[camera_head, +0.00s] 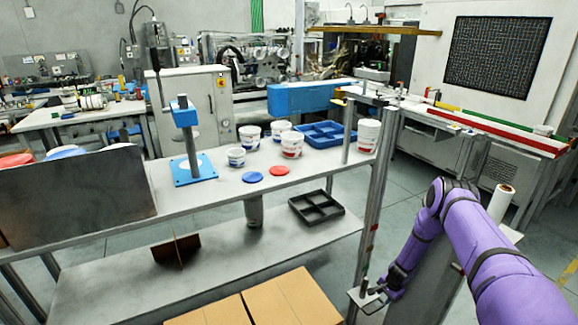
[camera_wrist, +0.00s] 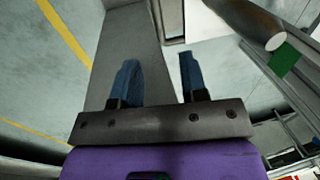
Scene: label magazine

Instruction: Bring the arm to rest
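My purple arm (camera_head: 490,240) comes in from the lower right of the head view, bends at a high elbow and hangs down to the right of the table. My gripper (camera_head: 366,291) is at its low end, beside the table's right front post. In the wrist view my gripper (camera_wrist: 158,75) shows two dark blue fingers spread apart, with nothing between them. Beyond the fingers lie a grey surface and the pale floor. No finger visibly touches anything.
The table (camera_head: 225,190) bears white tubs, a red lid (camera_head: 279,170), a blue lid (camera_head: 252,177), a blue tray (camera_head: 322,134) and a blue press stand (camera_head: 194,168). Its post (camera_head: 372,215) is close to my gripper. Cardboard boxes (camera_head: 290,297) lie below. A white roll (camera_head: 500,203) stands behind my arm.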

